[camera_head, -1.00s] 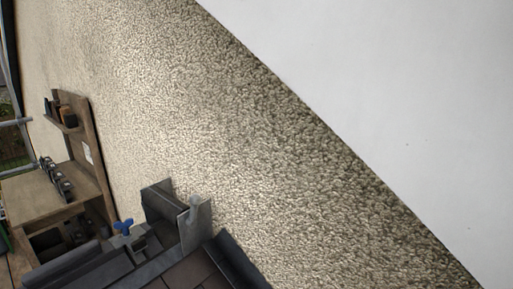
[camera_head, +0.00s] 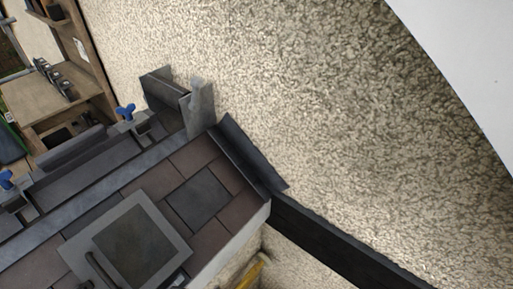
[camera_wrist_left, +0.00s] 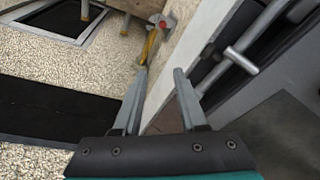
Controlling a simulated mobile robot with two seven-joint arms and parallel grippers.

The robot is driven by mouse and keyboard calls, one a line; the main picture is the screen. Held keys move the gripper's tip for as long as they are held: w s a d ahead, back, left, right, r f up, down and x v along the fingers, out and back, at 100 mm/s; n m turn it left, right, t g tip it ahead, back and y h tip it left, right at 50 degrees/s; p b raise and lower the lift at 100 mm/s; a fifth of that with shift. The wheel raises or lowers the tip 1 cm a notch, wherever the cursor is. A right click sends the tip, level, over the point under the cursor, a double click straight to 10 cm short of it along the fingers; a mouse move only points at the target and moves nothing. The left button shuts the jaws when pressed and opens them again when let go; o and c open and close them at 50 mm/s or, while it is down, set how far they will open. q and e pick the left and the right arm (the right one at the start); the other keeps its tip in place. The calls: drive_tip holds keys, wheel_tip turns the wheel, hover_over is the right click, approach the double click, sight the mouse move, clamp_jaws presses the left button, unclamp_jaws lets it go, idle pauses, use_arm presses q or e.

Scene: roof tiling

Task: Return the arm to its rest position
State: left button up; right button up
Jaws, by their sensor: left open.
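My left gripper (camera_wrist_left: 160,75) shows in the left wrist view with its two grey fingers apart and nothing between them. It points past a grey and brown surface toward a yellow-handled tool with a red head (camera_wrist_left: 162,22). Neither arm shows in the head view, and my right gripper is in no view. The head view shows the tiled roof section (camera_head: 150,185) at the lower left, with brown and grey tiles and a framed roof window (camera_head: 135,240).
Blue-knobbed clamps (camera_head: 124,112) sit along the roof edge. Metal flashing (camera_head: 198,105) stands at its upper corner. A wooden workbench (camera_head: 50,95) is at the far left. A black beam (camera_head: 335,240) runs to the lower right. A rough pebbled surface fills the middle.

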use_arm(q)
drive_tip(key=s+f+g+b, duration=0.1)
drive_tip(key=s+f+b, duration=0.2)
drive_tip(key=f, duration=0.9)
drive_tip(key=s+f+b, duration=0.3)
drive_tip(key=s+f, duration=0.1)
drive_tip(key=f, duration=0.7)
drive_tip(key=s+a+f+g+b, duration=0.1)
drive_tip(key=s+a+f+b, duration=0.2)
drive_tip(key=s+f, duration=0.8)
drive_tip(key=shift+s+f+b, duration=0.15)
drive_tip(key=shift+f+b, duration=0.5)
drive_tip(key=shift+f, duration=0.1)
